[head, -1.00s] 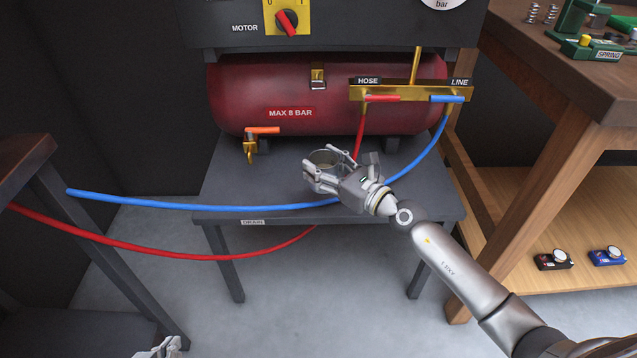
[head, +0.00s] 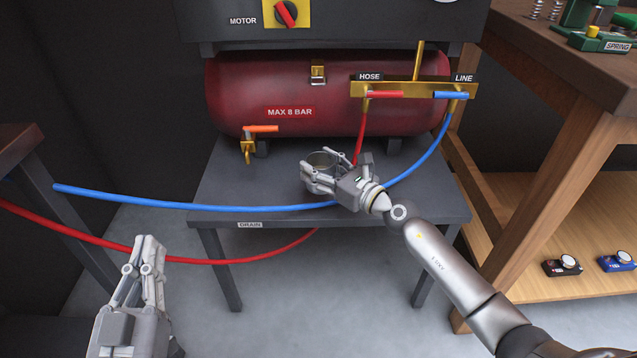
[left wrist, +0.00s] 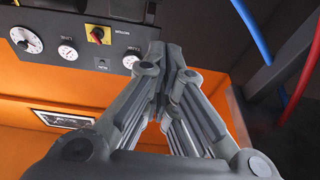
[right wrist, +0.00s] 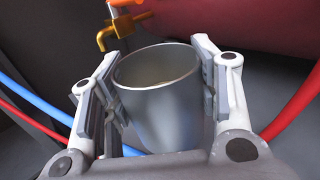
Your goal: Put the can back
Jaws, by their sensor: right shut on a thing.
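A grey metal can (right wrist: 160,95), open at the top, is upright between the fingers of my right gripper (right wrist: 155,100). In the head view the can (head: 323,160) shows just above or on the grey stand (head: 240,190); I cannot tell whether it touches. My right gripper (head: 318,176) is shut on it, in front of the red tank. In the head view my left gripper (head: 150,242) is at the lower left, pointing up, away from the can. Its fingertips are together in the left wrist view (left wrist: 165,50), with nothing seen between them.
A brass drain tap (head: 248,148) with an orange handle hangs left of the can. The red tank (head: 290,90) is behind. A blue hose (head: 200,207) and a red hose (head: 200,261) cross in front of the stand. A wooden bench (head: 560,130) stands at the right.

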